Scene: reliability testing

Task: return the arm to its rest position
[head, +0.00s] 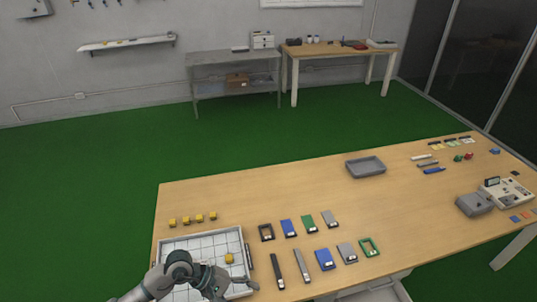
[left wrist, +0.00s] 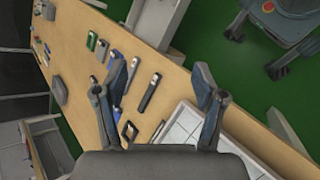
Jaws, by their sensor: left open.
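My left arm enters the head view at the bottom left. Its gripper (head: 236,284) is over the near part of the white gridded tray (head: 203,245), close to the tray's right side. In the left wrist view my left gripper (left wrist: 160,82) has its two fingers wide apart with nothing between them. The table surface and part of the tray (left wrist: 181,127) show beyond the fingers. A yellow cube (head: 229,258) sits in the tray, apart from the gripper. My right arm and gripper are not seen.
Several yellow cubes (head: 186,220) stand behind the tray on the wooden table (head: 300,192). Several flat coloured items (head: 289,228) and long dark pieces (head: 277,271) lie right of it. A grey bin (head: 366,167) stands farther back. The table's middle is largely clear.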

